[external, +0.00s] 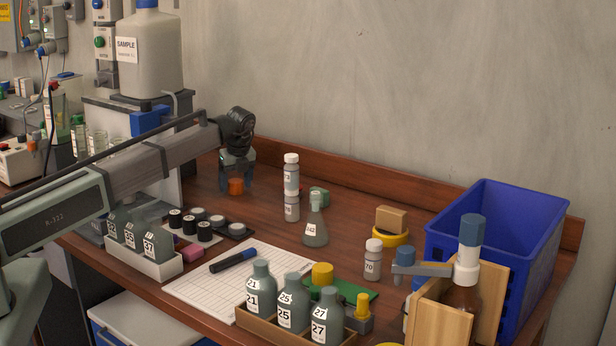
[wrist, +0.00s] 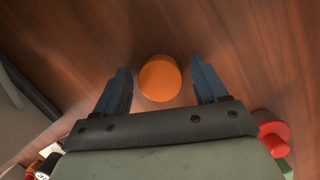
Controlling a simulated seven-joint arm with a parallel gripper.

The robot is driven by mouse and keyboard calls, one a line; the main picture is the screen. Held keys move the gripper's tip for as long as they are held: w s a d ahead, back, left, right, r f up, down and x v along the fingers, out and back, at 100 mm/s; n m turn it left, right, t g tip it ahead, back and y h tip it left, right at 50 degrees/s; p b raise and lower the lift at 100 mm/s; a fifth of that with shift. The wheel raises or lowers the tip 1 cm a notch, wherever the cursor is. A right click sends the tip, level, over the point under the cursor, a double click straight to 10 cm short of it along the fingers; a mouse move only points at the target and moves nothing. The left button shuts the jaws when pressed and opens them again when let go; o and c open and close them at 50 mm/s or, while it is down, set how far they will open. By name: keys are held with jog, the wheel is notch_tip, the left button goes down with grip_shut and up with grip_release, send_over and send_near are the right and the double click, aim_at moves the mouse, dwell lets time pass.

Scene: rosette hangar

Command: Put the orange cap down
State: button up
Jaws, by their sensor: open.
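The orange cap (external: 236,187) is at the back left of the wooden table (external: 270,210), below my gripper (external: 237,178). In the wrist view the orange cap (wrist: 160,78) lies between the two blue-grey fingers of my gripper (wrist: 163,82), with a visible gap on each side. The fingers are apart and do not seem to touch it. The cap appears to rest on the wood, though its underside is hidden.
Stacked white-capped vials (external: 291,185) and a flask (external: 316,225) stand right of my gripper. Black and grey caps (external: 205,231) sit in front. A blue bin (external: 480,240) is at the far right. A red object (wrist: 272,128) shows at the wrist view's right edge.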

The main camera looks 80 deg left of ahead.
jog(key=v, duration=1.2)
